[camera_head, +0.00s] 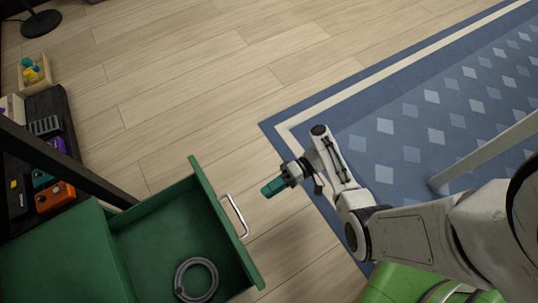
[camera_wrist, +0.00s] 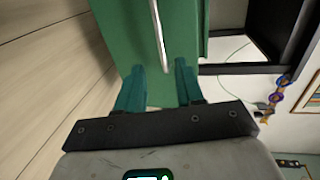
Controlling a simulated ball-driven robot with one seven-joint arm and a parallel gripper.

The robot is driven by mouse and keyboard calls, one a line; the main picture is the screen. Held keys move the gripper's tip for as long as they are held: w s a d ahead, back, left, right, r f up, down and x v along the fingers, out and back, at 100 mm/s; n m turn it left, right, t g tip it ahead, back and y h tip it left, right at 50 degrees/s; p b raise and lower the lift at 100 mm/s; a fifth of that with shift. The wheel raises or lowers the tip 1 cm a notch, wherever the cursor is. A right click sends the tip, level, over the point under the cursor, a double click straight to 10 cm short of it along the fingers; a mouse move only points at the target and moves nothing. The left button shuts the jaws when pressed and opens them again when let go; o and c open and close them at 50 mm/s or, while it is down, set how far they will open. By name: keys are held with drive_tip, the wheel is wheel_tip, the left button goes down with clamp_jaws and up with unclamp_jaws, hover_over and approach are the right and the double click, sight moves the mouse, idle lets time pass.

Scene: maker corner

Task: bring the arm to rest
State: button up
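My gripper (camera_head: 272,188) is at the end of the white arm, held above the floor by the edge of the blue rug. In the wrist view its two teal fingers (camera_wrist: 158,88) stand apart with nothing between them. The gripper faces the front of an open green drawer (camera_head: 187,242) and is a little apart from its metal handle (camera_head: 234,215). The handle also shows in the wrist view (camera_wrist: 158,30), beyond the fingertips.
A coiled grey hose (camera_head: 197,279) lies in the drawer. A dark shelf (camera_head: 50,110) with an orange box (camera_head: 55,197) and other small items stands at left. A patterned blue rug (camera_head: 420,130) covers the right.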

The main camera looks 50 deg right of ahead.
drive_tip(key=shift+s, duration=0.1)
idle(0.3)
drive_tip(key=s+n+g+h, duration=0.3)
drive_tip(key=s+g+h, duration=0.3)
drive_tip(key=s+h, duration=0.1)
drive_tip(key=s+d+r+t+h, duration=0.25)
drive_tip(key=r+h, duration=0.55)
drive_tip(key=r, duration=0.6)
wheel_tip(320, 180, up, 34)
drive_tip(key=d+p, duration=0.1)
drive_tip(key=p, duration=3.3)
drive_tip(key=shift+w+f+n+g+p, duration=0.15)
drive_tip(key=shift+w+n+g+p, duration=0.15)
drive_tip(key=shift+g, duration=0.15)
